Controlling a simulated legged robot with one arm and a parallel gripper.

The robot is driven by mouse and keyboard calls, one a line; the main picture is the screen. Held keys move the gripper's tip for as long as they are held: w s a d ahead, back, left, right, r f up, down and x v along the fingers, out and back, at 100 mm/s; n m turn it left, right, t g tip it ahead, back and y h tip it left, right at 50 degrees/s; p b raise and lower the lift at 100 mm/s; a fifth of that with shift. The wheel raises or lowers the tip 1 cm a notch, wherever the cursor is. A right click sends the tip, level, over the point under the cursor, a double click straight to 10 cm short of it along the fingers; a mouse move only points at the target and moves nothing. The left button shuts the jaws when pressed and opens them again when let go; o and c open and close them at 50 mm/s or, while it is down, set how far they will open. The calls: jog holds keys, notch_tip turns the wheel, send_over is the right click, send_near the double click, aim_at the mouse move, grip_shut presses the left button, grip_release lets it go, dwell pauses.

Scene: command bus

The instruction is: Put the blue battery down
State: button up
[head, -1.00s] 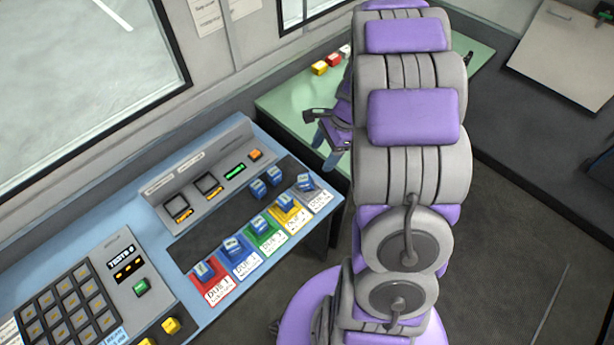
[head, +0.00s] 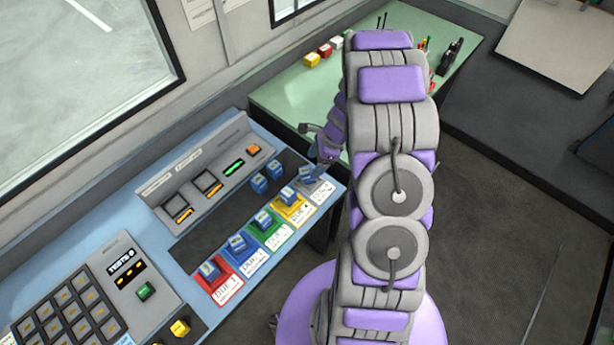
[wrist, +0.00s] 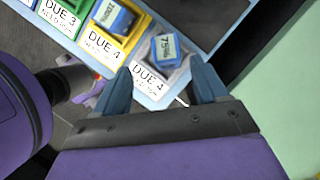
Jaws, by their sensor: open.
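A blue battery (head: 306,175) with a pale label stands in the grey tray at the right end of the row of coloured trays. In the wrist view this battery (wrist: 165,48) reads about 75% and sits in the grey tray (wrist: 182,72). My gripper (head: 318,168) is at that tray. In the wrist view my gripper (wrist: 162,66) is open, with one blue finger on each side just short of the battery, and nothing is held. Other blue batteries stand in the red (head: 223,290), blue, green and yellow (head: 297,213) trays.
Two more blue batteries (head: 266,178) stand in the dark recess behind the row. A console with screens (head: 207,183) rises behind them. A green table (head: 285,95) with small coloured blocks (head: 326,50) lies beyond. A keypad (head: 70,310) is at the lower left.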

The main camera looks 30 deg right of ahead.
aim_at(308, 170)
jog(key=shift+w+a+f, duration=0.1)
jog(key=shift+a+f, duration=0.35)
jog(key=shift+f, duration=0.15)
jog(key=shift+w+d+f, duration=0.1)
jog(key=shift+d+f, duration=0.35)
jog(key=x, duration=0.2)
jog(key=b+x, duration=0.1)
jog(key=x, duration=0.1)
jog(key=shift+w+b, duration=0.3)
jog(key=shift+w, duration=0.1)
jog(key=shift+a, duration=0.6)
jog(key=shift+c, duration=0.9)
jog(key=shift+d, duration=0.55)
jog(key=c, duration=0.3)
jog(key=shift+d, duration=0.2)
jog(key=c, duration=0.3)
jog(key=shift+a, duration=0.4)
jog(key=c, duration=0.4)
jog(key=shift+c, duration=0.5)
